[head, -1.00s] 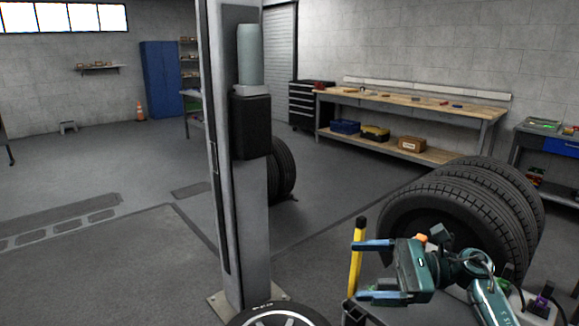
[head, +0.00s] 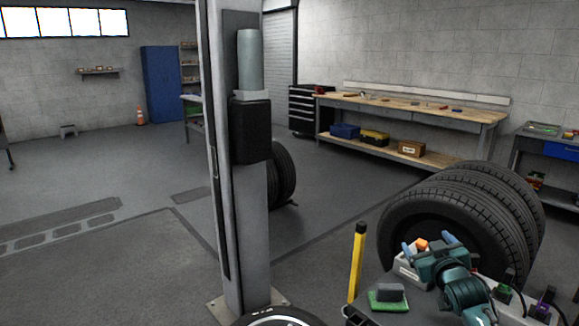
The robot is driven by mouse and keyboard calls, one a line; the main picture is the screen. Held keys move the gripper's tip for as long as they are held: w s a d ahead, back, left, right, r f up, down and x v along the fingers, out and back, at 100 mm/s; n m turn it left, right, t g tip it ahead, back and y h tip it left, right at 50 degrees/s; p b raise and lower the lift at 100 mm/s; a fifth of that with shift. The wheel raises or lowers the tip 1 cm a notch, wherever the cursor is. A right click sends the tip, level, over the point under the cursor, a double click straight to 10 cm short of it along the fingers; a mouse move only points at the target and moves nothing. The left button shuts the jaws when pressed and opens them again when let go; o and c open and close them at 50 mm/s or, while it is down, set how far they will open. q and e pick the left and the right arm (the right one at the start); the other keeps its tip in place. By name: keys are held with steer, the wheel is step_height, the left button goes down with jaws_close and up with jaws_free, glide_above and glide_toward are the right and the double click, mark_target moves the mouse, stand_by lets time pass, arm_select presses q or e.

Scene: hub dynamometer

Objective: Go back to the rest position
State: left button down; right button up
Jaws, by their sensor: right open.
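My right gripper (head: 429,242) is at the lower right of the head view, open, with its two blue fingers pointing up and away. Nothing shows between its fingers. It is above a grey cart top (head: 385,282), near a small light box with an orange item (head: 421,246) that is partly hidden behind it. My left gripper is not in view.
A green pad with a grey block (head: 389,298) lies on the cart. A yellow upright handle (head: 357,262) stands at its left. Large tires (head: 450,215) stand behind my right arm. A grey lift post (head: 240,200) rises at centre left. The floor farther left is open.

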steer(key=s+a+f, duration=0.2)
steer(key=f, duration=0.1)
steer(key=s+a+f+g+y, duration=0.1)
steer(key=s+a+f, duration=0.1)
steer(key=s+f, duration=0.1)
steer(key=s+a+f+n+y, duration=0.1)
steer(key=s+a+f, duration=0.1)
steer(key=s+f, duration=0.1)
steer(key=shift+s+a+f+g, duration=0.15)
steer(key=shift+f+g, duration=0.15)
steer(key=shift+f, duration=0.55)
steer(key=s+a+f+g+y, duration=0.1)
steer(key=s+a+f, duration=0.2)
steer(key=s, duration=0.6)
steer(key=s+a+f+g+y, duration=0.1)
steer(key=s+a+f, duration=0.3)
steer(key=s, duration=0.6)
steer(key=s+a+f+g, duration=0.2)
steer(key=s+a+f, duration=0.2)
steer(key=s, duration=0.6)
steer(key=shift+a+f+m+y, duration=0.15)
steer(key=shift+a+m+y, duration=0.25)
steer(key=shift+a, duration=0.55)
steer(key=shift+s, duration=0.1)
